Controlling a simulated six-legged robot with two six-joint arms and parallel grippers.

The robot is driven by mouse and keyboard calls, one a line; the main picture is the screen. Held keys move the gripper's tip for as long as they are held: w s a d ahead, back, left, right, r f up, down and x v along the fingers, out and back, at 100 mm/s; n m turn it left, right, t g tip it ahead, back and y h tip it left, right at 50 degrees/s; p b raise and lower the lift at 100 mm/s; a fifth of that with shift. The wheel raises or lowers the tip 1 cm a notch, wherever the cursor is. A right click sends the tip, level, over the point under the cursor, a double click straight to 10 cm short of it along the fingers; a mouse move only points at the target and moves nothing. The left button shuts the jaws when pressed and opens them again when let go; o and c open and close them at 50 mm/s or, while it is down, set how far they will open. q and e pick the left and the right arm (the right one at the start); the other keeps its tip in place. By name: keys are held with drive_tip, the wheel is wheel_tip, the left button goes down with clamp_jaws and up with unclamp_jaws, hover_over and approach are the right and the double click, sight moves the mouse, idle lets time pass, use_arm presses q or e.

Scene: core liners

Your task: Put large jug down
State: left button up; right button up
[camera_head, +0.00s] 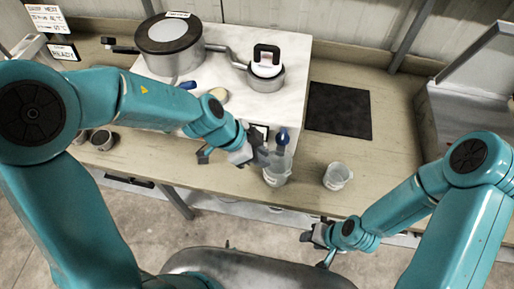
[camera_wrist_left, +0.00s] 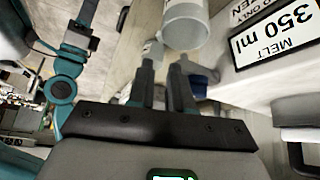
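A large clear jug (camera_head: 277,174) is at the front edge of the bench, beside my left gripper (camera_head: 262,157). A blue part shows above its rim. In the left wrist view the jug (camera_wrist_left: 186,26) is just beyond the fingertips of my left gripper (camera_wrist_left: 168,62), its round mouth visible. The fingers stand a little apart. I cannot tell whether they pinch its rim or handle, nor whether its base touches the bench. My right gripper (camera_head: 318,248) is open and empty in front of the bench.
A smaller clear jug (camera_head: 337,177) stands to the right on the bench (camera_head: 395,165). A black mat (camera_head: 339,110) lies behind it. A "MELT 350 ml" sign (camera_wrist_left: 277,35) is close to the left gripper. A large pot (camera_head: 170,50) and a small pan (camera_head: 265,78) stand behind.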

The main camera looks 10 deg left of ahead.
use_arm(q)
drive_tip(key=s+a+f+n+b, duration=0.1)
drive_tip(key=s+f+n, duration=0.3)
drive_tip(key=f, duration=0.5)
drive_tip(key=s+a+f+n+g+y+b, duration=0.1)
drive_tip(key=s+a+f+n+b, duration=0.1)
drive_tip(key=f+n, duration=0.4)
drive_tip(key=s+a+f+n+y+b, duration=0.1)
drive_tip(key=s+f+n, duration=0.5)
drive_tip(key=f, duration=0.7)
drive_tip(key=shift+s+a+g+b, duration=0.3)
drive_tip(key=shift+s+a+b, duration=0.3)
drive_tip(key=shift+b, duration=0.65)
drive_tip(key=shift+w+a, duration=0.1)
drive_tip(key=shift+w+f, duration=0.15)
